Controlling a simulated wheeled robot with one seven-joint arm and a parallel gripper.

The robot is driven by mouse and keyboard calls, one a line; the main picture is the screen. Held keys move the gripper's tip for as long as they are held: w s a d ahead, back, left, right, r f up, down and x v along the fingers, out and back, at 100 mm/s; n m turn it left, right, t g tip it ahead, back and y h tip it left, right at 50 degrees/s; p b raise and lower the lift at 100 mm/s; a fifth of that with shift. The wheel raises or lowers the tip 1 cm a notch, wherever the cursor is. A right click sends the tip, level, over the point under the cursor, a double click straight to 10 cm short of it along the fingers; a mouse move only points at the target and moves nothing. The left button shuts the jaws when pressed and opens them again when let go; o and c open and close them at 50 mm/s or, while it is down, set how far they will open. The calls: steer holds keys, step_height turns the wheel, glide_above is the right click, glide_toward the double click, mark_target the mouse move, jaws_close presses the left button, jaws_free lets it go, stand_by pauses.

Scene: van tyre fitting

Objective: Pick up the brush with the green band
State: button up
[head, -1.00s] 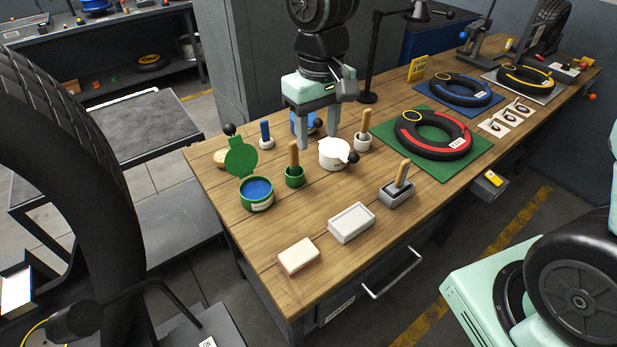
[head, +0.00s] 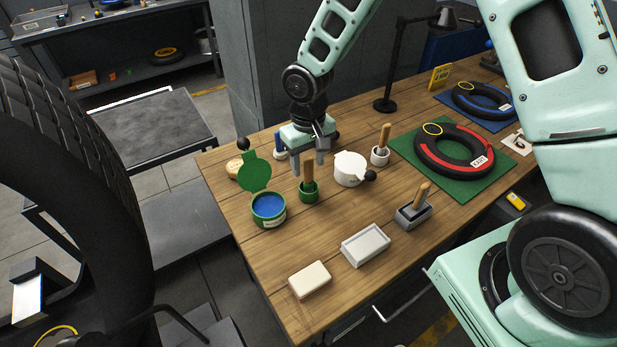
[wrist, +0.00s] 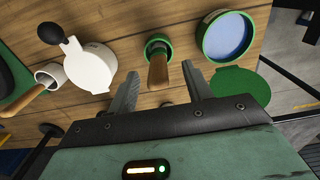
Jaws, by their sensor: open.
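The brush (head: 308,169) has a wooden handle and stands upright in a green cup (head: 308,192). I cannot make out a separate green band; the lower part of the brush is hidden in the cup. My gripper (head: 307,164) is open, pointing down, with its fingers at either side of the handle's upper part in the head view. In the wrist view the handle (wrist: 158,72) shows between the two spread fingertips (wrist: 160,70), and the green cup (wrist: 150,47) lies just beyond them. I cannot tell whether a finger touches the handle.
An open green tin (head: 268,208) with blue contents stands left of the cup, a white lidded pot (head: 349,168) right. Other brushes stand in a white cup (head: 379,157) and a grey holder (head: 413,215).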

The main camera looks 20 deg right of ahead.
mark_target(309, 182)
steer(key=shift+w+d+f+p, duration=0.15)
steer(key=shift+f+p, duration=0.85)
steer(key=shift+f, duration=1.55)
steer(key=c, duration=1.1)
